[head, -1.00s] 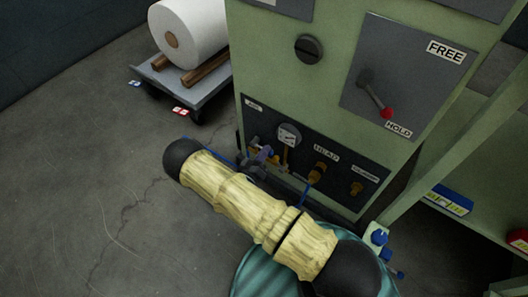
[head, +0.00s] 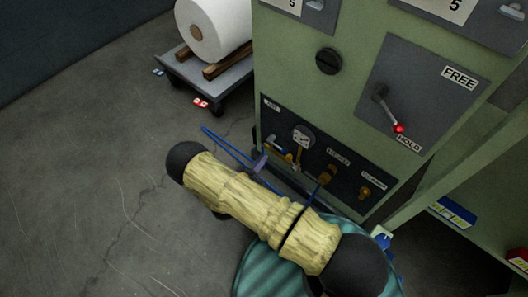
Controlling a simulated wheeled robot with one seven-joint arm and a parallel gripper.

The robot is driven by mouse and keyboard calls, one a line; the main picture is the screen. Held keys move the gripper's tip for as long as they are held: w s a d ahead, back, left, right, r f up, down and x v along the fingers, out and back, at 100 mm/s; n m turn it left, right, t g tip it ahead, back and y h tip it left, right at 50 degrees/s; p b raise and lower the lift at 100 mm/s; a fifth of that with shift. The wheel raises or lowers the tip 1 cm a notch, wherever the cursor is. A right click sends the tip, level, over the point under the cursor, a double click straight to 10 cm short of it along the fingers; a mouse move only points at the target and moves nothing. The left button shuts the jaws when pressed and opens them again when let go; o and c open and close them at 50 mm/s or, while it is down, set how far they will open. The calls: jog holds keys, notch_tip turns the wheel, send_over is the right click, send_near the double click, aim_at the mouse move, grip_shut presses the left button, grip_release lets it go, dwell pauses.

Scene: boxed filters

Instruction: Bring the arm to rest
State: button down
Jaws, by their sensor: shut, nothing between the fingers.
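My arm (head: 250,208), in a pale yellow ribbed sleeve with black rounded joints at its ends, lies across the lower middle of the head view. It passes in front of the lower part of the green machine cabinet (head: 322,92). My gripper cannot be made out; the arm seems to hide it. A blue cord (head: 228,146) makes a loop on the floor side of the cabinet and runs behind the arm. A small purple piece (head: 260,163) shows beside the cord just above the arm; I cannot tell what it is.
The cabinet has a red-tipped lever (head: 390,109) between FREE and HOLD, a gauge (head: 302,137) and brass fittings (head: 327,174). A white roll (head: 212,27) lies on a grey cart (head: 205,83) at the back. Green shelving stands at right. The floor at left is clear.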

jog(key=shift+s+a, duration=0.15)
jog(key=shift+a, duration=0.15)
jog(key=w+d+r+m+g+y+p, duration=0.1)
jog(key=w+r+g+y+p, duration=0.15)
jog(key=w+r+y, duration=0.45)
jog(key=w+d+r+m+g+y+p, duration=0.1)
jog(key=w+r+g+y+p, duration=0.2)
jog(key=r, duration=0.8)
jog(key=s+d+r+n+g+y+p, duration=0.1)
jog(key=s+d+r+g, duration=0.2)
jog(key=s+d+r, duration=0.5)
jog(key=s+d+r+n+g+y+p, duration=0.15)
jog(key=s+d+r+g, duration=0.25)
jog(key=s+r, duration=0.75)
jog(key=w+p+v, duration=0.3)
jog(key=p+v, duration=1.5)
jog(key=p, duration=0.1)
jog(key=w+a+r+p+v, duration=0.1)
jog(key=w+p+v, duration=0.1)
jog(key=p+v, duration=1.6)
jog(key=shift+w+r+m+p, duration=0.3)
jog(key=shift+w+m+p, duration=0.05)
jog(key=shift+p, duration=0.15)
jog(key=shift+a+h, duration=0.1)
jog(key=shift+h, duration=0.15)
